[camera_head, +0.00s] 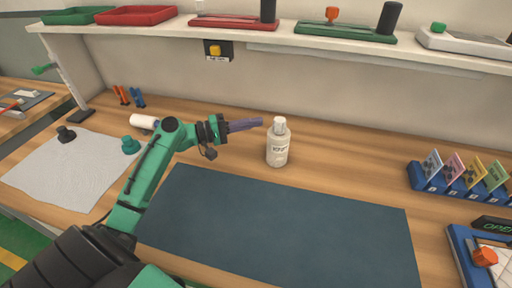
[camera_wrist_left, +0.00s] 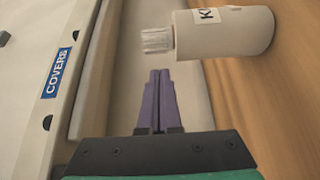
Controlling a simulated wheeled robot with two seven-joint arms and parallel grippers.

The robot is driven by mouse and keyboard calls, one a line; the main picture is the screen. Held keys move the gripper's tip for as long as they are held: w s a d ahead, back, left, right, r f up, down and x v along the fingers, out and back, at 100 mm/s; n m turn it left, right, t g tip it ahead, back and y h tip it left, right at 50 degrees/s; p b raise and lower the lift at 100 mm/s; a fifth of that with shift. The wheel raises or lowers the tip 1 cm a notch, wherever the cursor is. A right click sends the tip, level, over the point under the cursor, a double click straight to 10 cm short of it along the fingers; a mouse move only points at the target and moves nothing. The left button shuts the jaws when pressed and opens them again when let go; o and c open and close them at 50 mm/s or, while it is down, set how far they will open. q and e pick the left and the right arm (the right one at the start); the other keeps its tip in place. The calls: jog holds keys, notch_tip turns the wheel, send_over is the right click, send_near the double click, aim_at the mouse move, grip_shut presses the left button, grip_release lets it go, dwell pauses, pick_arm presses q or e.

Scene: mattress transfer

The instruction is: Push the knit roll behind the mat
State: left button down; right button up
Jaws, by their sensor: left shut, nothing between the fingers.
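The knit roll (camera_head: 278,149) is a cream, bottle-shaped cylinder with a narrower clear top and a dark-lettered label. It stands upright on the wooden table, just beyond the far edge of the dark blue mat (camera_head: 280,229). In the left wrist view the knit roll (camera_wrist_left: 232,35) lies sideways at the upper right, with part of its label showing. My left gripper (camera_head: 259,122) has its purple fingers shut and empty, pointing right at the roll's top. The left wrist view shows the fingertips (camera_wrist_left: 160,73) apart from the roll. My right gripper is not in view.
A grey cloth (camera_head: 70,170) with dark and teal knobs lies at left. A white cylinder (camera_head: 144,121) lies behind my arm. A blue card rack (camera_head: 460,185) stands at right. A shelf (camera_head: 240,36) with trays overhangs the back. The mat is bare.

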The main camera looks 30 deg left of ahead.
aim_at(278, 147)
pick_arm(q)
notch_tip(278, 147, down, 9)
jog(key=shift+f, duration=0.1)
jog(key=shift+d+f, duration=0.15)
jog(key=shift+f, duration=0.05)
jog(key=shift+d+p, duration=0.3)
jog(key=shift+p, duration=0.2)
jog(key=shift+d, duration=0.15)
jog(key=d, duration=0.2)
jog(key=shift+d+p, duration=0.3)
jog(key=shift+d, duration=0.15)
jog(key=shift+w, duration=0.1)
